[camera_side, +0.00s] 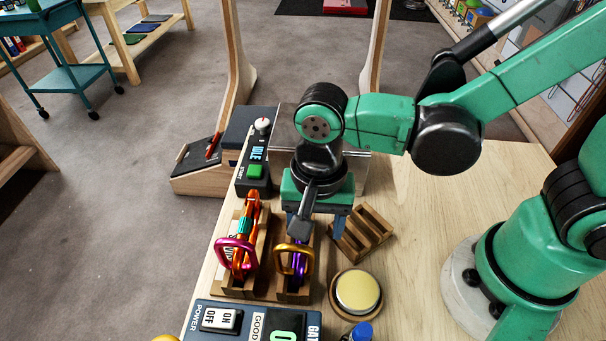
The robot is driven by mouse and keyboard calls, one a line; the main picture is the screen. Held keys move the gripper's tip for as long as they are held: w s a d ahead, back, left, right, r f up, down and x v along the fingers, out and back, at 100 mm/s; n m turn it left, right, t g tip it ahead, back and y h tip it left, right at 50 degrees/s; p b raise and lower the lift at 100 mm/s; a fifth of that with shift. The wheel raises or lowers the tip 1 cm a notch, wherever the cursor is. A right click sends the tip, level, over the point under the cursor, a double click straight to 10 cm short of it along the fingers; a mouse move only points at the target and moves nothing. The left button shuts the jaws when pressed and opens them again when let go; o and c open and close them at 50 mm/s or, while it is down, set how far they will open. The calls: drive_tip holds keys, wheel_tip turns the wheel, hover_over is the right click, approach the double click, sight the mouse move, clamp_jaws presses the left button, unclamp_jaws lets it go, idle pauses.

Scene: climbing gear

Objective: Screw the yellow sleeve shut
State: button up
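My gripper (316,226) points down over the back of the right wooden stand (293,296). Its two fingers look spread apart, one on each side. A dark grey part of my gripper hangs in front and blocks the space between them. A purple carabiner (299,259) stands in the right stand, with a gold carabiner (308,262) hooked through it at the front. An orange carabiner (238,268) with a teal sleeve (245,224) stands in the left stand, with a magenta carabiner (224,241) through it. I cannot make out a yellow sleeve; the purple carabiner's upper part is hidden.
An empty slotted wooden block (362,233) lies right of my gripper. A round yellow-topped disc (357,291) sits in front of it. A control box with a green button (254,171) reads IDLE. A power and gate panel (262,322) is at the front. Bare table lies toward my base.

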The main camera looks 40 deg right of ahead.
drive_tip(key=shift+f, duration=0.55)
drive_tip(key=shift+w+a, duration=0.5)
drive_tip(key=shift+r, duration=0.1)
drive_tip(key=shift+s+r, duration=0.1)
drive_tip(key=shift+r, duration=1.2)
drive_tip(key=shift+s+d, duration=0.5)
drive_tip(key=shift+f, duration=0.15)
